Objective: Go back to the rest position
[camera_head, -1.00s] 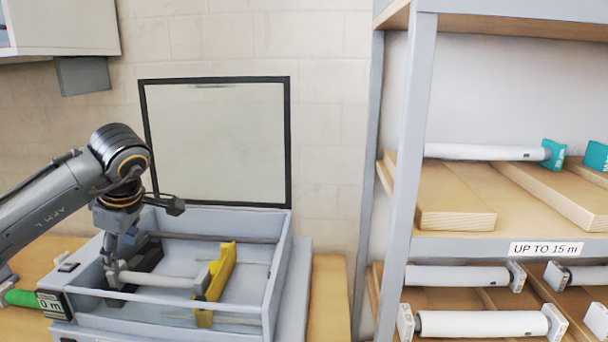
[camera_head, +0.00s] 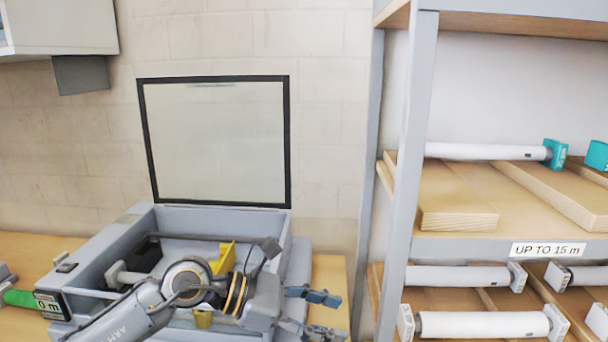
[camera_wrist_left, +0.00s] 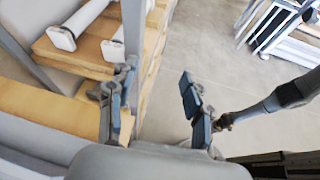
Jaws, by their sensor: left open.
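My left gripper (camera_head: 318,312) is open and empty in the head view. It is in front of the laminator's right side, with its fingers pointing right. In the left wrist view its two blue-padded fingers (camera_wrist_left: 158,108) stand wide apart with floor and shelf edge beyond. My left arm crosses in front of the grey laminator (camera_head: 298,262) and hides part of its inside. The laminator's lid (camera_head: 215,140) stands open. A yellow holder (camera_head: 224,256) shows inside it, partly hidden by my wrist. My right gripper is not in the head view.
A shelf (camera_head: 455,245) at the right holds several white rolls (camera_head: 482,324) with grey or teal ends. Its post is close to my left gripper. A green roll (camera_head: 18,298) lies left of the laminator. Open floor (camera_wrist_left: 220,60) shows in the left wrist view.

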